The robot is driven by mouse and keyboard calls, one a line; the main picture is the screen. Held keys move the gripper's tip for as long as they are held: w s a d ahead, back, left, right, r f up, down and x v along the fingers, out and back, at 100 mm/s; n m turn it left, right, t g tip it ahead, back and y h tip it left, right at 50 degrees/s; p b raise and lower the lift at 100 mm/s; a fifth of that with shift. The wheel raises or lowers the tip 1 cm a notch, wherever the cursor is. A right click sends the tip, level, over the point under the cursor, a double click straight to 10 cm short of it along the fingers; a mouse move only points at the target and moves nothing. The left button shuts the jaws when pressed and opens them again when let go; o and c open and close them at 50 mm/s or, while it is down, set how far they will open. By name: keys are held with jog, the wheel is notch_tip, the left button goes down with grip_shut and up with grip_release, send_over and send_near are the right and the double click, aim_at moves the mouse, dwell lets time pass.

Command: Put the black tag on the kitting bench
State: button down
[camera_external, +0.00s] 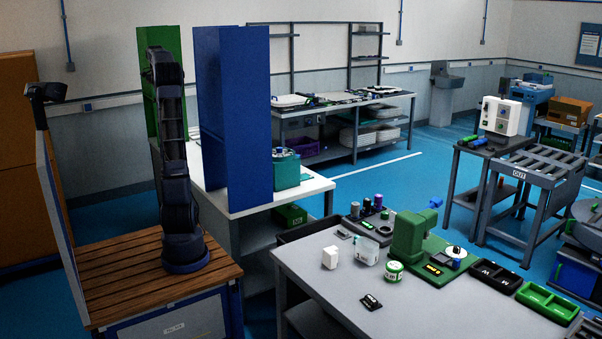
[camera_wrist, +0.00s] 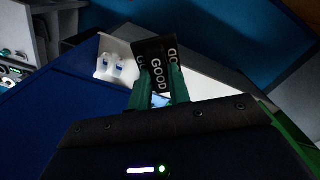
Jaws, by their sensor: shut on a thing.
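In the wrist view my gripper (camera_wrist: 160,77) has green fingers shut on a black tag (camera_wrist: 156,62). The tag carries white lettering, "GOOD", repeated across its faces. It is held up off any surface. In the external view my arm stands upright on the wooden-topped base at left; my gripper and the held tag cannot be made out there. Another small black tag-like piece (camera_external: 371,302) lies on the grey front table (camera_external: 330,295). No label shows which surface is the kitting bench; a long bench with shelves (camera_external: 385,101) stands at the back.
A tall blue panel (camera_external: 232,100) and a green panel (camera_external: 165,45) rise by my arm on a white-topped table (camera_external: 225,199). The front table holds a green machine (camera_external: 408,238) and black and green trays (camera_external: 547,302). Blue floor (camera_external: 400,180) is open between benches.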

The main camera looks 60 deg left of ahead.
jog(key=s+a+f+n, duration=0.1)
jog(key=s+a+f, duration=0.4)
jog(key=s+a, duration=0.6)
jog(key=w+a+f, duration=0.2)
jog(key=a+f, duration=0.4)
jog(key=a, duration=0.3)
jog(key=w+a+f+m, duration=0.2)
jog(key=w+a+f, duration=0.1)
jog(key=w+f, duration=0.55)
jog(key=w+a+f+m, duration=0.1)
jog(key=w+a+f, duration=0.3)
jog(key=w, duration=0.8)
jog(key=w+d+f+m, duration=0.3)
jog(key=w+f, duration=0.4)
jog(key=w, duration=0.2)
jog(key=w+d+f+m, duration=0.2)
jog(key=w+d+f, duration=0.1)
jog(key=w+f, duration=0.5)
jog(key=f, duration=1.9)
jog(key=shift+w+d+f, duration=0.1)
jog(key=shift+w+d, duration=0.05)
jog(key=shift+w, duration=0.1)
jog(key=shift+f, duration=0.1)
